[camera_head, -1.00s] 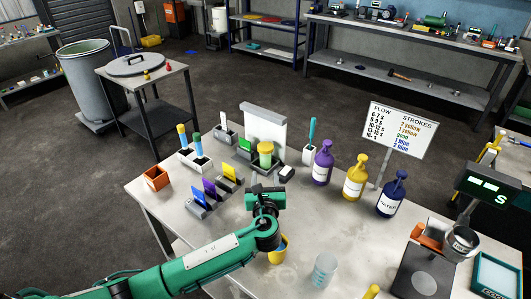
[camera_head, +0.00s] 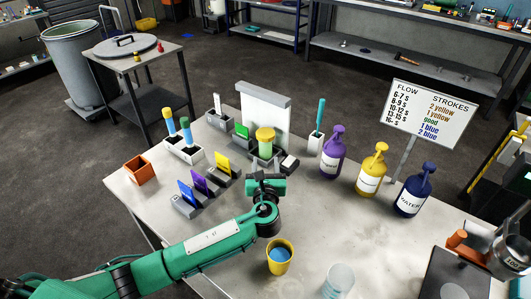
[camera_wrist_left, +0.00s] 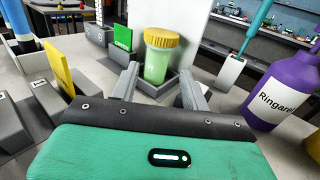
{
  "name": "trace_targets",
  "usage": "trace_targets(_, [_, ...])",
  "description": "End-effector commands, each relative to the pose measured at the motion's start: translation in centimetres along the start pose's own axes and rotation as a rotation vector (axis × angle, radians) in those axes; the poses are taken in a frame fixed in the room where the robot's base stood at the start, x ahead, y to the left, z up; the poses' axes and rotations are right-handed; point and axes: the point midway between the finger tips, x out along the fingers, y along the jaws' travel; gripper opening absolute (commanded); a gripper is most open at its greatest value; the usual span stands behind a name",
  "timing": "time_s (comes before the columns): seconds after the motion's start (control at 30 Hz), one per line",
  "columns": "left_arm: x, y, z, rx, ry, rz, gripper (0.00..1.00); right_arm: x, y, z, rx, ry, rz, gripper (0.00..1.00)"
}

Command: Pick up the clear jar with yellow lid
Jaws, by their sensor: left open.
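The clear jar with yellow lid (camera_head: 265,143) holds pale green contents and stands upright on a small grey stand (camera_head: 255,162) in front of a white panel. It also shows in the left wrist view (camera_wrist_left: 159,55), centred just beyond the fingers. My left gripper (camera_head: 265,178) is open, with its fingers pointing at the jar. In the left wrist view the gripper (camera_wrist_left: 164,85) has one finger on each side of the jar's line, with the jar still ahead of the fingertips. My right gripper is not in view.
Purple (camera_head: 332,155), yellow (camera_head: 371,172) and navy (camera_head: 413,192) pump bottles stand to the right. Coloured cards in grey holders (camera_head: 204,184) stand to the left. A yellow cup (camera_head: 279,258) and a clear beaker (camera_head: 338,281) are near the front. A sign (camera_head: 427,113) stands at the right.

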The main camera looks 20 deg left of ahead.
Motion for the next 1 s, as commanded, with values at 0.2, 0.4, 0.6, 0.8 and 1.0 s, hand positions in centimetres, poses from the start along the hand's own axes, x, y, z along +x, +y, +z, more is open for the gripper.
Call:
trace_targets(0.2, [0.8, 0.0, -1.3, 0.0, -0.001, 0.0, 0.46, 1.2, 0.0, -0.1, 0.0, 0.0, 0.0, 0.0])
trace_targets(0.4, [4.5, 0.0, -1.1, 0.001, -0.002, 0.003, 0.46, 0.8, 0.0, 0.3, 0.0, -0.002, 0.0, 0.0])
trace_targets(0.6, [7.5, 0.0, -1.2, 0.0, 0.0, 0.001, 0.46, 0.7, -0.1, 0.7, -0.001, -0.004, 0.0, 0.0])
trace_targets(0.8, [8.7, 0.0, -1.3, 0.001, 0.001, 0.001, 0.46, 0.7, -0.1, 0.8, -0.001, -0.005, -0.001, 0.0])
trace_targets(1.0, [11.3, 0.0, -1.2, 0.001, -0.001, 0.001, 0.46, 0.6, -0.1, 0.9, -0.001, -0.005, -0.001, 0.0])
